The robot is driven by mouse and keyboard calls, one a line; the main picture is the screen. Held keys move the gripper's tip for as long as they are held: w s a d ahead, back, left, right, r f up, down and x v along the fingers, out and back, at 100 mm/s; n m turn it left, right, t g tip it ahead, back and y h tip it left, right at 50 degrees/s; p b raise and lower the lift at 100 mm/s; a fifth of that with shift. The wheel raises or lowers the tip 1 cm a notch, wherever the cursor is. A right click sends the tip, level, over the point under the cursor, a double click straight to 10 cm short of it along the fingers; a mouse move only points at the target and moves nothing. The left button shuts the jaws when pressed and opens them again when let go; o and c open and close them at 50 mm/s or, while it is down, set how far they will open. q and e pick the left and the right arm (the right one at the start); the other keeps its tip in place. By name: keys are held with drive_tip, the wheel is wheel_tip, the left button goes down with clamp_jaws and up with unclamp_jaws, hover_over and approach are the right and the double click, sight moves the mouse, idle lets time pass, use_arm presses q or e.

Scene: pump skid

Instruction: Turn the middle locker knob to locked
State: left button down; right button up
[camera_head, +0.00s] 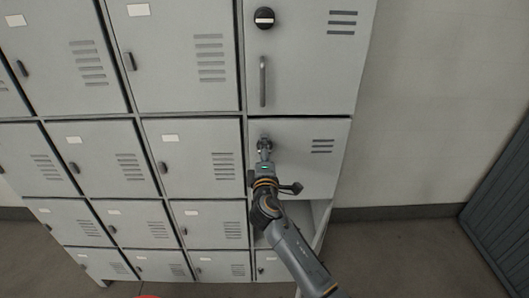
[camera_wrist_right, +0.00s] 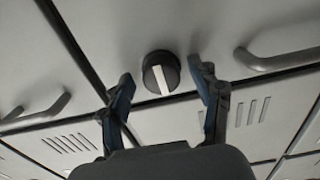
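The middle locker (camera_head: 330,165) of the right column has its knob largely hidden behind my right gripper (camera_head: 264,145) in the head view. The right wrist view shows a round black knob (camera_wrist_right: 155,60) with a white bar, which runs nearly upright in that picture, tilted slightly. My right gripper (camera_wrist_right: 160,72) is open, with one finger on each side of the knob. Gaps show between the fingers and the knob; whether the tips reach its depth I cannot tell. My left gripper is not in view.
The upper right locker has its own black knob (camera_head: 264,18) with a horizontal white bar, and a long handle (camera_head: 263,80). Smaller grey lockers (camera_head: 100,150) fill the left. A compartment (camera_head: 318,210) below the middle locker looks open. Clear floor (camera_head: 400,250) lies to the right.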

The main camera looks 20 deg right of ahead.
drive_tip(key=v, duration=1.2)
drive_tip(key=shift+f, duration=0.1)
